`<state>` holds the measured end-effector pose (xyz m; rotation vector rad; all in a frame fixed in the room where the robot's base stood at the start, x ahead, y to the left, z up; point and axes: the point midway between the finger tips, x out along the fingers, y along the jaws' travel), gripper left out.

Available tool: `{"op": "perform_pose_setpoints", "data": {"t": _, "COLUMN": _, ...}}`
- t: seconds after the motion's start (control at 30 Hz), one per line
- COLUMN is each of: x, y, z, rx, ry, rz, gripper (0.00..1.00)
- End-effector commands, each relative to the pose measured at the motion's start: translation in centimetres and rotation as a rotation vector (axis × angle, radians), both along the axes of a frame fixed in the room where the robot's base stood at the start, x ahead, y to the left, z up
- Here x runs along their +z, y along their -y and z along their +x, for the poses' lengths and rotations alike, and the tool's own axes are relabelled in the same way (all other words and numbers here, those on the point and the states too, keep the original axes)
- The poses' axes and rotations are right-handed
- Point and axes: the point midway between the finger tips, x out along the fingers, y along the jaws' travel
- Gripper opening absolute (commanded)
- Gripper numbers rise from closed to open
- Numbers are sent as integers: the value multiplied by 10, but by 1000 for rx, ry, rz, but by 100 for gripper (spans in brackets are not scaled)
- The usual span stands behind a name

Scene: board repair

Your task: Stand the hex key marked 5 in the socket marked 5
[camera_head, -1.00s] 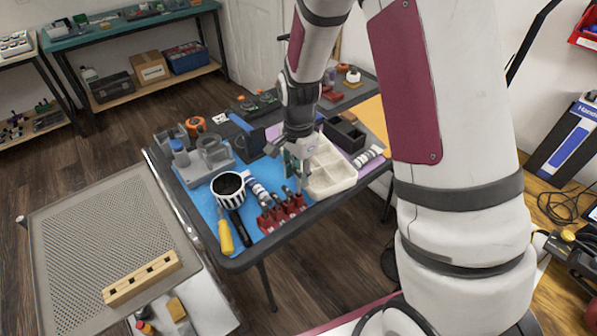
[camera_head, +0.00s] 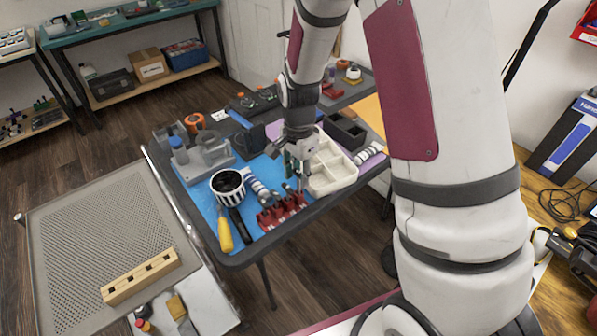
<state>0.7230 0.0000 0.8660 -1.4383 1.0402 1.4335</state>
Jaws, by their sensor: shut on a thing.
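My gripper (camera_head: 299,172) points down above the blue mat, just behind the red rack (camera_head: 268,222). It is shut on a thin dark piece that reaches down toward the rack's right end. The piece is too small to identify surely as a hex key, and I cannot tell whether it touches the rack. The rack has several red blocks in a row, with grey metal parts at them. No number 5 can be read on any key or socket. A wooden block with several dark square holes (camera_head: 140,277) lies on the perforated surface at lower left.
A pale divided tray (camera_head: 345,178) stands close to the gripper's right. The perforated surface (camera_head: 90,215) is mostly clear.

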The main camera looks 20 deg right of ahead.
Motion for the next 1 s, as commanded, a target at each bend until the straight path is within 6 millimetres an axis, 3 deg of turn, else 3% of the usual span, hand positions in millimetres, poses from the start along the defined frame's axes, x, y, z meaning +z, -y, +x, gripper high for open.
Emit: {"op": "perform_pose_setpoints", "data": {"t": 1.0, "x": -18, "y": 0, "z": 0, "rx": 0, "ry": -1, "rz": 0, "gripper": 4}}
